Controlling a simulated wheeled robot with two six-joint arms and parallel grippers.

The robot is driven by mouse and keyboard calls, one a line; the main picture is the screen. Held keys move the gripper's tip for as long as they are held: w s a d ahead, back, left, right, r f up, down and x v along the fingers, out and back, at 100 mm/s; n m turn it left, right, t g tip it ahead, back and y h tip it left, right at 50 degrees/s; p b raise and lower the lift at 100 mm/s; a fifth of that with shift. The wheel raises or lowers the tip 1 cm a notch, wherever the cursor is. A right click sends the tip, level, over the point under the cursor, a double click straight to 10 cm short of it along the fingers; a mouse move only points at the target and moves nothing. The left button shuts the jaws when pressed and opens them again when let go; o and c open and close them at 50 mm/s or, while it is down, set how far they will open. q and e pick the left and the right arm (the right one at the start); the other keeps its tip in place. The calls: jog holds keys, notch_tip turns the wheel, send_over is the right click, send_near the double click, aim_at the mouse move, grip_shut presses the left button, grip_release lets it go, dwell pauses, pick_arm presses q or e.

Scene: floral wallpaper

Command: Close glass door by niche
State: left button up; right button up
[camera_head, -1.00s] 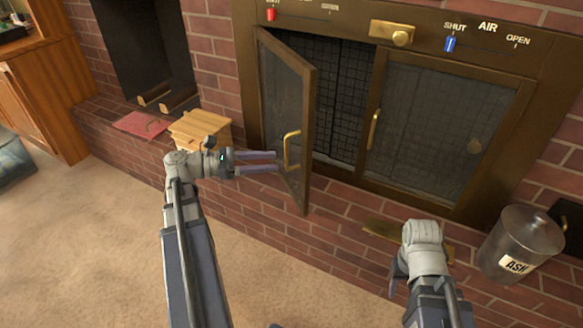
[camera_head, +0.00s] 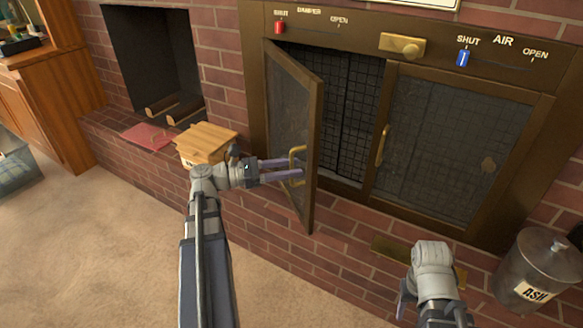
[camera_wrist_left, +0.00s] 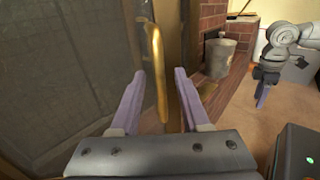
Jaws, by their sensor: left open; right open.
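The left glass door (camera_head: 289,125), brown-framed with dark mesh glass, stands swung open on its left-side hinges, beside the niche (camera_head: 152,65). Its brass handle (camera_head: 297,166) faces my left gripper. My left gripper (camera_head: 297,168) is open at the handle. In the left wrist view the brass handle (camera_wrist_left: 156,70) stands upright between the two spread fingers (camera_wrist_left: 156,92), with gaps on both sides. The right glass door (camera_head: 440,140) is shut. My right gripper (camera_head: 402,300) is low at the lower right, away from the doors; its fingers are partly hidden.
A wooden box (camera_head: 206,142) and a red item (camera_head: 147,136) lie on the brick ledge left of the door. An ash bucket (camera_head: 537,268) stands at the right, and a brass plate (camera_head: 388,249) lies on the ledge. Carpet (camera_head: 110,240) is clear at the left.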

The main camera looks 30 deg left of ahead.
pick_arm(q)
jog(key=shift+w+d, duration=0.2)
grip_shut()
dwell(0.3)
dwell(1.1)
